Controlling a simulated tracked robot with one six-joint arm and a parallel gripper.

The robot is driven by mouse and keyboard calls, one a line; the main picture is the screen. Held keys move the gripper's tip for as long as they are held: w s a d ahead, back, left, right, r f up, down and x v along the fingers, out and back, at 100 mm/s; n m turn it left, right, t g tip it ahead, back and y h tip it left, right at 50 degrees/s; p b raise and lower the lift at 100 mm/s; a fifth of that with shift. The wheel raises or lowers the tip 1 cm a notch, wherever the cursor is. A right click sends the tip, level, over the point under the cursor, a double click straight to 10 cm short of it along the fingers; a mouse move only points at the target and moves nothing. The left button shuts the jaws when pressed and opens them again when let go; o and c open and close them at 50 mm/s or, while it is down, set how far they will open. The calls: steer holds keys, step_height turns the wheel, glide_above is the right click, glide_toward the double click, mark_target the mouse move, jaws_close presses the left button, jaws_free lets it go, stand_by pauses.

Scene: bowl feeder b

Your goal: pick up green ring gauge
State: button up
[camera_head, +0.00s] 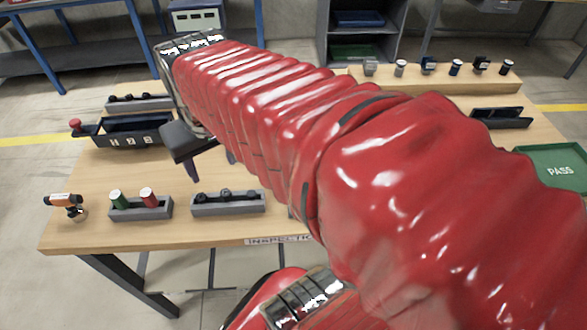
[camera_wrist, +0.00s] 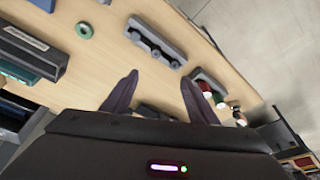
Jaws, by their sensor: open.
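A small green ring (camera_wrist: 84,30), which looks like the green ring gauge, lies flat on the wooden table in the upper left of the wrist view. I cannot make it out in the head view, where my red arm covers much of the table. My gripper (camera_wrist: 160,78) is open with nothing between its fingers. In the head view my gripper (camera_head: 208,165) is above the left part of the table. The ring is apart from the fingers, beyond and to the left of them in the wrist view.
A grey holder with dark parts (camera_wrist: 155,43) lies right of the ring. Another grey holder (camera_head: 140,212) carries green and red cylinders. A dark bin (camera_head: 135,133) and an orange-and-black tool (camera_head: 65,205) stand on the left. A green PASS tray (camera_head: 557,168) is far right.

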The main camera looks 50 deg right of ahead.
steer(key=s+d+f+m+g, duration=0.1)
steer(key=s+d+m, duration=0.1)
steer(key=d, duration=0.8)
steer(key=s+d+f+m+g+y, duration=0.1)
steer(key=s+d+f+m+g, duration=0.1)
steer(key=d, duration=0.8)
steer(key=shift+s+m, duration=0.65)
steer(key=shift+m, duration=0.45)
steer(key=shift+f, duration=0.1)
step_height(320, 180, down, 9)
steer(key=shift+r, duration=0.2)
steer(key=shift+w+d+f, duration=0.1)
steer(key=shift+f, duration=1.2)
steer(key=shift+w+d+f, duration=0.1)
steer(key=shift+f, duration=1.2)
